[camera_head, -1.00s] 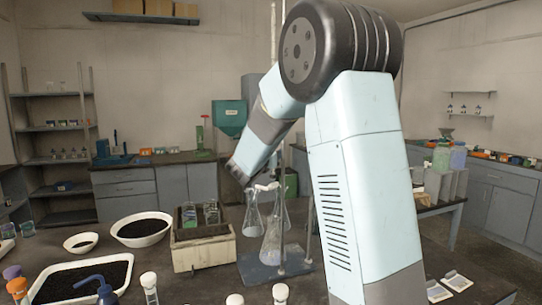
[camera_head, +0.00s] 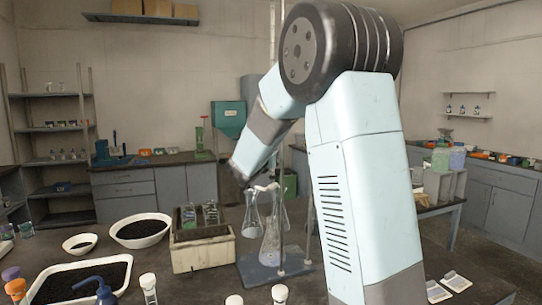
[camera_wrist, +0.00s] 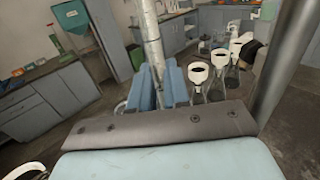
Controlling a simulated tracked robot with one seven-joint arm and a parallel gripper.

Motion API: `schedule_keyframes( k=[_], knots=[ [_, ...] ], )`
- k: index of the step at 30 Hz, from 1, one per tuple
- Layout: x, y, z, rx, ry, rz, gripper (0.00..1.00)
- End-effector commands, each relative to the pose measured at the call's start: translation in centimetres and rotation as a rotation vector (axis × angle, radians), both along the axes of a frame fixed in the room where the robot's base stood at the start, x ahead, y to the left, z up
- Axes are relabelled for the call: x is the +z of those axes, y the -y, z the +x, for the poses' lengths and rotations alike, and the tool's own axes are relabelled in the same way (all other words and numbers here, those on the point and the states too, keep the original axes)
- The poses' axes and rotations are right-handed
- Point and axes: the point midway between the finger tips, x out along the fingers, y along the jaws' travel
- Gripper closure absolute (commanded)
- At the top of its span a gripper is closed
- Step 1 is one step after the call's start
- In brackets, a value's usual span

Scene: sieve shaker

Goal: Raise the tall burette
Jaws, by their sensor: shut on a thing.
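In the wrist view, the tall burette (camera_wrist: 150,35), a pale, mottled glass tube, stands between the two blue fingers of my gripper (camera_wrist: 158,85). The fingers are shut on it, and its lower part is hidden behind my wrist. In the head view, a thin upright tube, likely the upper burette (camera_head: 272,35), rises behind my arm. My arm hides the grip there. The stand's grey base (camera_head: 262,272) lies on the bench below, and a thick metal rod (camera_wrist: 288,55) passes close on the right in the wrist view.
Conical flasks (camera_head: 270,248) hang or stand close by the stand. A wooden box with jars (camera_head: 203,254), black-filled bowls (camera_head: 140,231) and a tray (camera_head: 85,285) are to the left. White-capped bottles (camera_head: 148,285) line the near edge.

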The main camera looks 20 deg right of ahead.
Motion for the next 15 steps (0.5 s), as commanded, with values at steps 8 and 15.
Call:
schedule_keyframes(
  k=[8,15],
  knots=[
    [0.01,0.01,-0.01,0.000,-0.001,-0.001,1.00],
    [0.88,0.02,-0.01,0.000,0.002,-0.002,1.00]
  ],
)
